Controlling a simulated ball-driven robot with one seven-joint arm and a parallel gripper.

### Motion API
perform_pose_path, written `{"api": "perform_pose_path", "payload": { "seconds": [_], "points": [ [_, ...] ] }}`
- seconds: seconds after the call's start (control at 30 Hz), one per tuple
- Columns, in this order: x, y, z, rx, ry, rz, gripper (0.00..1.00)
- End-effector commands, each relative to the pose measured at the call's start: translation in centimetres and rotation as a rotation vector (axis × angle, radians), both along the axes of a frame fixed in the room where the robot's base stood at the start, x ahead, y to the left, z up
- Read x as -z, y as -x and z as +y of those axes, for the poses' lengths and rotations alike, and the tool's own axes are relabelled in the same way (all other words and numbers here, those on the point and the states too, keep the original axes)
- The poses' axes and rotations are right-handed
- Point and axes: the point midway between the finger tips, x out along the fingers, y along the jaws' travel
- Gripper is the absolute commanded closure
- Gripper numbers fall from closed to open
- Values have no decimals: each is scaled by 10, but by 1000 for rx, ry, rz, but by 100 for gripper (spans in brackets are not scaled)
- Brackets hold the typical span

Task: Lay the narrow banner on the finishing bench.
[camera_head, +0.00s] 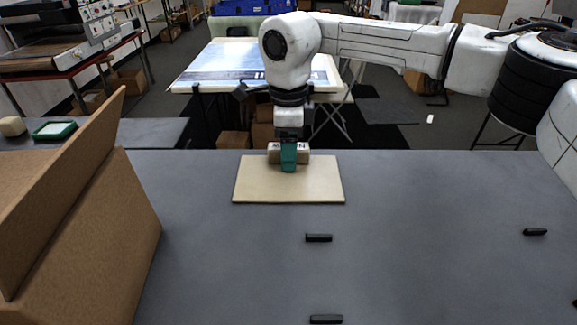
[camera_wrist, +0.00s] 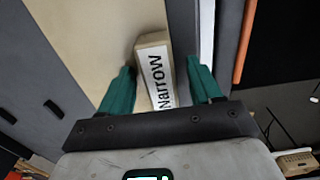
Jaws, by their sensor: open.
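A small tan block (camera_head: 303,157) with a white label reading "Narrow" stands at the back part of a flat tan board (camera_head: 259,188). In the wrist view the block (camera_wrist: 148,42) lies between the two teal fingers of my gripper (camera_wrist: 159,68). In the head view my gripper (camera_head: 288,165) points down at the block, and one finger covers its middle. The fingers are open, with a gap visible on each side of the block. The board lies on the grey bench top (camera_head: 225,255). No frame marks which surface is the finishing bench.
A large cardboard box (camera_head: 95,225) with a raised flap stands at the left. Several small black pieces, one near the middle (camera_head: 318,238), lie on the grey top. Behind, a table (camera_head: 325,75) holds a blue printed sheet. The grey top's right side is mostly clear.

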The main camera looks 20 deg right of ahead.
Motion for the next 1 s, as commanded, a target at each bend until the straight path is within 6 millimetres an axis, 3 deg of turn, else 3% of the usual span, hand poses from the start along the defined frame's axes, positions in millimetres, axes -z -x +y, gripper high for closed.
{"api": "perform_pose_path", "payload": {
  "seconds": [0.07,0.67,0.87,1.0],
  "points": [
    [0,0,0,0,0,0,42],
    [-1,0,0,0,-1,0,99],
    [-2,0,0,0,-1,-1,100],
    [-14,-1,0,0,0,-3,100]
  ]
}}
